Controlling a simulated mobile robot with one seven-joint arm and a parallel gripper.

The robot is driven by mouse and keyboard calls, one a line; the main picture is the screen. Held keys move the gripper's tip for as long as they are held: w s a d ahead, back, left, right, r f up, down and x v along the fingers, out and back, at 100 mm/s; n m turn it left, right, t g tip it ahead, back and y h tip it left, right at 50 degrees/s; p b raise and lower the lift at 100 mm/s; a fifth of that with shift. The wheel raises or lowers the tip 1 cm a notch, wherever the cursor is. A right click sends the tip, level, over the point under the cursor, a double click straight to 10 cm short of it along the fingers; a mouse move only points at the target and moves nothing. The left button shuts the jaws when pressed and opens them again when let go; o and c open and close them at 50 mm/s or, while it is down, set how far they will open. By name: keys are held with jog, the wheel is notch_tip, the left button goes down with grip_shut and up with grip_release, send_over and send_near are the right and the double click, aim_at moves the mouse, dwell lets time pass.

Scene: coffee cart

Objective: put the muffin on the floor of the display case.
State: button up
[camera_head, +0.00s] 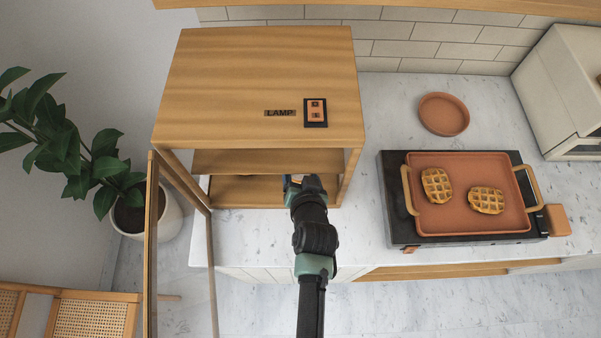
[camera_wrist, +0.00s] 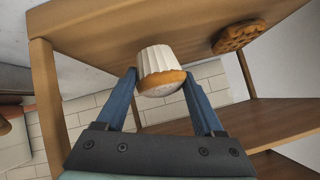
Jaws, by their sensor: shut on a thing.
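The muffin (camera_wrist: 160,70), with a white paper cup and golden top, sits between the blue fingers of my gripper (camera_wrist: 163,90), which is shut on it. The wrist view appears upside down: the cup's base points to the wooden floor (camera_wrist: 120,22) of the display case. The cup's base is close to the floor; I cannot tell if it touches. In the head view the wooden display case (camera_head: 240,85) stands at the left of the counter. My gripper (camera_head: 302,182) reaches in through its open front, below the middle shelf (camera_head: 255,160). The muffin is hidden there.
The shelf also shows in the wrist view (camera_wrist: 285,120). The glass door (camera_head: 180,250) stands open at the left. A griddle tray (camera_head: 460,210) with two waffles and a round dish (camera_head: 443,114) are right.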

jog(key=shift+s+f, duration=0.1)
jog(key=shift+f, duration=0.7)
jog(key=shift+f, duration=0.15)
jog(key=o, duration=1.5)
jog(key=shift+r, duration=0.25)
jog(key=shift+s, duration=0.25)
jog(key=v, duration=1.1)
jog(key=shift+r+b, duration=0.25)
jog(key=shift+b, duration=0.1)
